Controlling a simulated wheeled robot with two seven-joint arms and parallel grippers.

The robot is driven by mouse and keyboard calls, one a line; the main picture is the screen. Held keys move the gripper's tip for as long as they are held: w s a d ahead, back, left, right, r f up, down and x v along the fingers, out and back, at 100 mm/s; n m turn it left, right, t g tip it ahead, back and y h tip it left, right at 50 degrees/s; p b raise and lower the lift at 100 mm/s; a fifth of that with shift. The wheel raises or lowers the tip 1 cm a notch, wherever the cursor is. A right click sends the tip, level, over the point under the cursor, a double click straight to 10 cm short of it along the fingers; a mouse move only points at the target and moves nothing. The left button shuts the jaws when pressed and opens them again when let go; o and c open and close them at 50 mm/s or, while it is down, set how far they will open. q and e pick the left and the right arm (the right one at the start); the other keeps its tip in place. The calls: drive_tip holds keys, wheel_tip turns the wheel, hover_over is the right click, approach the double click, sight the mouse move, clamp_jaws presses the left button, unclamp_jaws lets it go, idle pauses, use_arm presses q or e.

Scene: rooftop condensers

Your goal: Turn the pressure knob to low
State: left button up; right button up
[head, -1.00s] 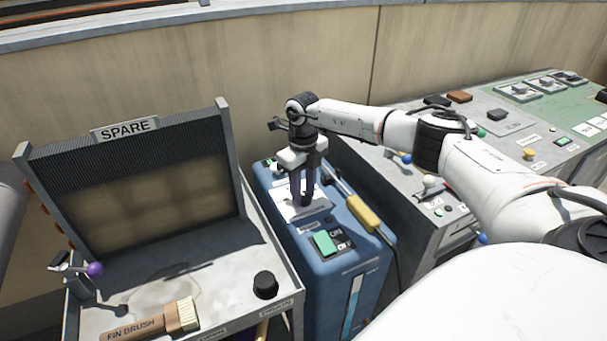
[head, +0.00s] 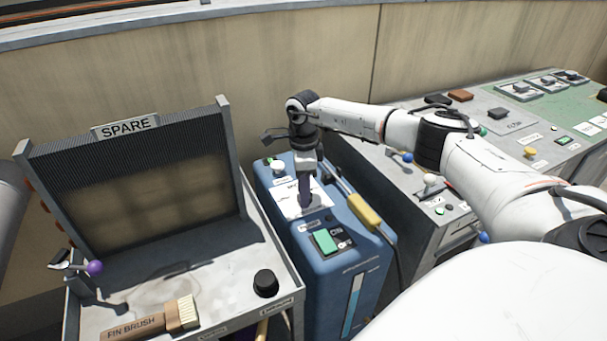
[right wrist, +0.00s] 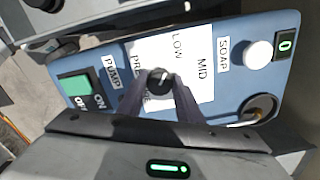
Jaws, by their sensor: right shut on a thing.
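The pressure knob (right wrist: 160,78) is a small dark knob on a white label plate (right wrist: 185,92) marked LOW and MID, with the PRESSURE label partly covered by my fingers. My right gripper (right wrist: 158,88) is shut on the knob, one finger on each side. A light mark on the knob's top shows, but I cannot tell exactly which word it points at. In the head view my right gripper (head: 305,203) reaches straight down onto the top of the blue washer unit (head: 345,268), and the knob is hidden there.
On the blue unit are a green PUMP switch (head: 326,241), a white SOAP knob (head: 278,168) and a yellow-handled wand (head: 364,211). A cart with a black knob (head: 266,284) and fin brush (head: 155,319) stands left; a grey-green panel (head: 480,150) stands right.

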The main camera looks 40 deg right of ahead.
drive_tip(key=shift+n, duration=0.6)
drive_tip(key=o, duration=1)
drive_tip(key=shift+o, duration=0.2)
wheel_tip(320, 180, up, 10)
drive_tip(key=shift+r, duration=0.2)
